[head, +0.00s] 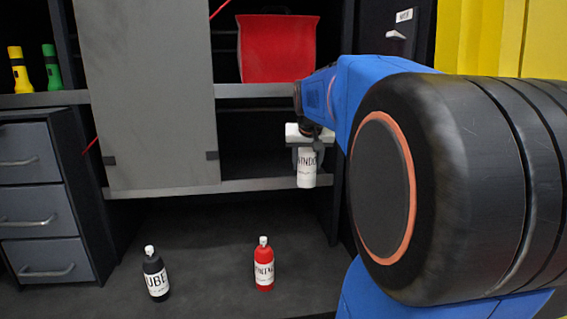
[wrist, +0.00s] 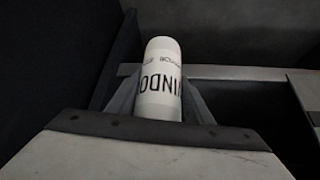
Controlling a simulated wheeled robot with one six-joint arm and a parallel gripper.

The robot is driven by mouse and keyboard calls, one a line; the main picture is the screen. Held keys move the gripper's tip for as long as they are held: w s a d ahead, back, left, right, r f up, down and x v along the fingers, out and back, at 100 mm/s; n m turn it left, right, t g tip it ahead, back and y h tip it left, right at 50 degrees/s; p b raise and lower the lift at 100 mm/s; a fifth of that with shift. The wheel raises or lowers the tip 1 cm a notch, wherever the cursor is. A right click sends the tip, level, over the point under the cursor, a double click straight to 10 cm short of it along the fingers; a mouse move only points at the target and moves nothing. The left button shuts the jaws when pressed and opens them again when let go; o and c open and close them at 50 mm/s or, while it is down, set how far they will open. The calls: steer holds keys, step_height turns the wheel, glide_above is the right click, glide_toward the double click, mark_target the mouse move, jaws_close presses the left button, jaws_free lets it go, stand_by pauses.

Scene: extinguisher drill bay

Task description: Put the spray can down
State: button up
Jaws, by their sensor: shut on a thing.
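A white spray can (head: 307,168) with black lettering is held upright by my gripper (head: 308,146) in the head view. It hangs in front of the open right part of the shelf unit, near the lower shelf's front edge. In the wrist view the can (wrist: 160,80) stands between the two grey fingers of my gripper (wrist: 160,105). The fingers are closed around its body. The can's top is hidden by my gripper in the head view. I cannot tell whether its base touches anything.
A black bottle (head: 155,275) and a red bottle (head: 264,268) stand on the dark surface below. A grey panel (head: 145,100) covers the left of the shelf unit. A red bin (head: 277,50) sits on the upper shelf. Yellow and green flashlights (head: 19,72) stand left, above grey drawers (head: 38,215).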

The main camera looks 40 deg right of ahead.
steer(key=shift+w+d+f, duration=0.6)
steer(key=shift+w+d, duration=1.05)
steer(key=shift+w, duration=0.2)
steer(key=shift+w+d+f, duration=0.55)
steer(key=shift+w+d, duration=1.05)
steer(key=shift+w, duration=0.2)
steer(key=shift+w+d+f, duration=0.6)
steer(key=shift+w+d, duration=1.05)
steer(key=shift+w, duration=0.2)
steer(key=o, duration=1.3)
steer(key=shift+f, duration=0.15)
